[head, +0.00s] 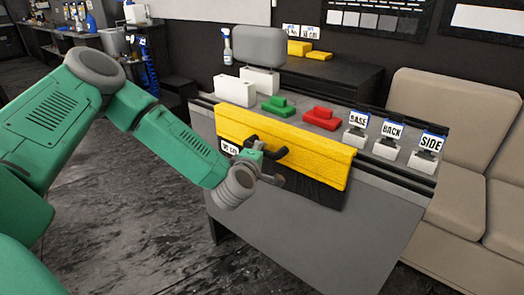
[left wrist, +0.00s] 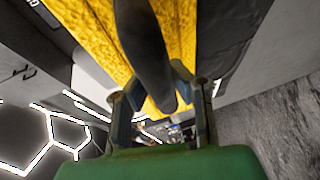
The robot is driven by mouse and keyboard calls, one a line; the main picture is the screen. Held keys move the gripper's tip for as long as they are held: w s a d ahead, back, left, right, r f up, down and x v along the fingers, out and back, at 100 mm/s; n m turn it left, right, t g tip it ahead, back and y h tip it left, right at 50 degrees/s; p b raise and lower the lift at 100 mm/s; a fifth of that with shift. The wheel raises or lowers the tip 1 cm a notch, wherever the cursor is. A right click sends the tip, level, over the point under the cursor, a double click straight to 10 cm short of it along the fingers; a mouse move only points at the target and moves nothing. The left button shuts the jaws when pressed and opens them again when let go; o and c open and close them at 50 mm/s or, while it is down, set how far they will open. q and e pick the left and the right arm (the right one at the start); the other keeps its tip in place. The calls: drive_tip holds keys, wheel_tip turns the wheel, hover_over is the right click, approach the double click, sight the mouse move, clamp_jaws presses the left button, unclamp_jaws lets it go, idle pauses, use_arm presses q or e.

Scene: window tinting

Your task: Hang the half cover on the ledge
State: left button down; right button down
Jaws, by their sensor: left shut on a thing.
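The half cover (head: 315,142) is a long yellow panel with a dark lower strip, a black handle and a white label. In the head view it is at the front edge of the grey table, along the ledge (head: 400,176). I cannot tell whether its top edge rests on the ledge or is just in front of it. My left gripper (head: 268,166) is shut on the handle at the cover's front. In the left wrist view the fingers (left wrist: 163,95) are on both sides of the dark handle (left wrist: 145,40), with the yellow face behind. My right gripper is not in view.
On the table are a white block (head: 235,91), a green block (head: 278,105), a red block (head: 321,118) and small stands labelled BASE, BACK and SIDE (head: 424,152). A beige sofa (head: 450,120) stands close at the right. The floor (head: 130,230) at the front left is clear.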

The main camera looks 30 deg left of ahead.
use_arm(q)
drive_tip(key=s+p, duration=0.1)
drive_tip(key=s, duration=0.6)
drive_tip(key=shift+s+p, duration=0.3)
drive_tip(key=shift+p, duration=0.05)
idle(0.4)
drive_tip(key=shift+a+r, duration=0.1)
drive_tip(key=shift+r, duration=0.1)
wheel_tip(320, 180, up, 6)
drive_tip(key=p, duration=0.6)
drive_tip(key=shift+f, duration=0.1)
drive_tip(key=shift+a, duration=0.1)
idle(0.7)
